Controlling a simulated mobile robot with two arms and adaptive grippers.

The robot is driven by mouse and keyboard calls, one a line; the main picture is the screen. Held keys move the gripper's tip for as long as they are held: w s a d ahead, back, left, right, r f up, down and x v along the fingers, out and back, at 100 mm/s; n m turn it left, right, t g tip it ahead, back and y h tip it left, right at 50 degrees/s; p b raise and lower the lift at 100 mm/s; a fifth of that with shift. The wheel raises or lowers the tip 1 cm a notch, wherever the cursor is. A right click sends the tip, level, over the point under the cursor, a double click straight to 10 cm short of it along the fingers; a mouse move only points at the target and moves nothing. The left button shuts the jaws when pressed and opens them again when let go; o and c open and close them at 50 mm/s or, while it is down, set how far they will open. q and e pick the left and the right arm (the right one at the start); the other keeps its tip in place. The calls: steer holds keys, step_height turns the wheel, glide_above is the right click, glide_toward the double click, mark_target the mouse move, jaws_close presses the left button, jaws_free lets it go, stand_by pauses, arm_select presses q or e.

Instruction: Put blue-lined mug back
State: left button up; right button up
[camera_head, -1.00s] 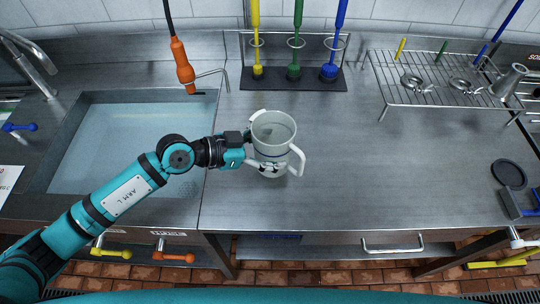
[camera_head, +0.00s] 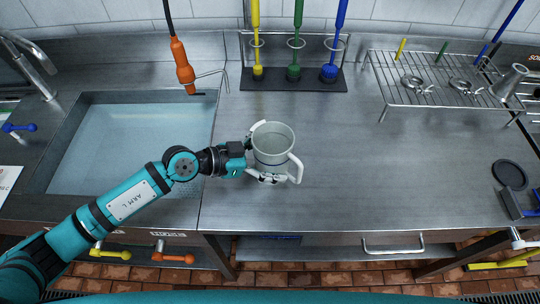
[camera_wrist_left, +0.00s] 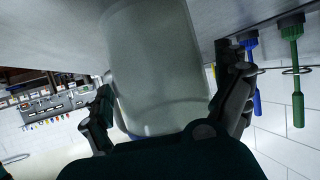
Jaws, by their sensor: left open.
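The pale mug (camera_head: 272,154) with a dark blue line round its side stands upright on the steel counter, with its handle to the right. It looks empty. My left gripper (camera_head: 262,153) is open, with one finger on the far side and one on the near side of the mug. In the left wrist view the mug (camera_wrist_left: 155,70) fills the space between the two fingers (camera_wrist_left: 165,100). I cannot tell whether the fingers touch it. My right gripper is not in view.
The water-filled sink (camera_head: 130,145) is to the left. A rack (camera_head: 290,80) with yellow, green and blue tools stands behind the mug. A wire rack (camera_head: 440,90) is at the back right, and a dark disc (camera_head: 510,174) lies far right. The counter right of the mug is clear.

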arm_select(q)
steer(key=shift+r, duration=0.1)
steer(key=b+v, duration=0.1)
steer(key=v, duration=1.1)
steer(key=shift+b, duration=0.4)
